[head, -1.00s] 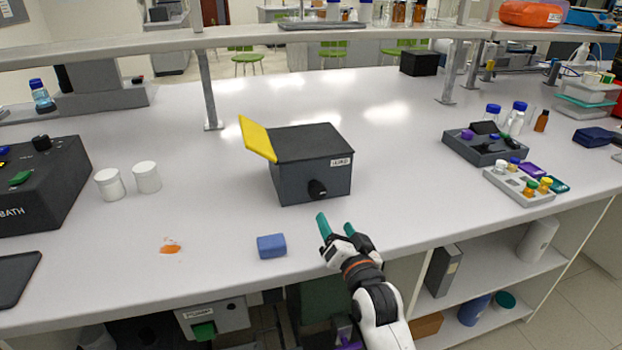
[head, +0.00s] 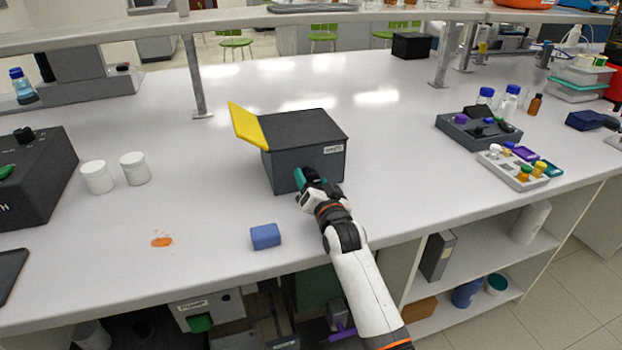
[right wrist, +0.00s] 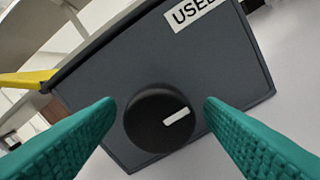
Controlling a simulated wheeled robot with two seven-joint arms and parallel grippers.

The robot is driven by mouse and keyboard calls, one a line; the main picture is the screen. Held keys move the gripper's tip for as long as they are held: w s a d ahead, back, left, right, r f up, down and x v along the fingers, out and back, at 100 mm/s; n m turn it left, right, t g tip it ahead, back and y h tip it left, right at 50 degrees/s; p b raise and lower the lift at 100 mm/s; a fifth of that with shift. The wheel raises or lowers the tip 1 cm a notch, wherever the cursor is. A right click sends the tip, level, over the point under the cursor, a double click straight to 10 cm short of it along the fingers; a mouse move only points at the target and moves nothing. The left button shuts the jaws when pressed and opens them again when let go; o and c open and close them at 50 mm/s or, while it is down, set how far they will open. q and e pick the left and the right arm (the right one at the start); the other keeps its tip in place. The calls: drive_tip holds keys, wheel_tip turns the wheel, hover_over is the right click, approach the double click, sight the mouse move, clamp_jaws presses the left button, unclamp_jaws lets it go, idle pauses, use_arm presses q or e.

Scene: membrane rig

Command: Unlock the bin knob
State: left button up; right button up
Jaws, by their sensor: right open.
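The bin is a dark grey box (head: 285,172) with a darker lid and a yellow flap (head: 248,126) raised on its left side. Its front carries a label reading "USED" (right wrist: 192,12). The round black knob (right wrist: 150,125) with a white pointer mark sits on the front face, seen in the right wrist view. My right gripper (head: 310,178) is open at the bin's front. Its teal fingertips (right wrist: 160,112) are on either side of the knob, with visible gaps. My left gripper is not in view.
A blue block (head: 265,236) lies in front of the bin near the table's edge. Two white jars (head: 135,168) stand to the left, and an orange stain (head: 161,242) marks the bench. A grey tray (head: 478,131) and a vial rack (head: 513,168) are at right.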

drive_tip(key=shift+x, duration=0.8)
drive_tip(key=c, duration=1)
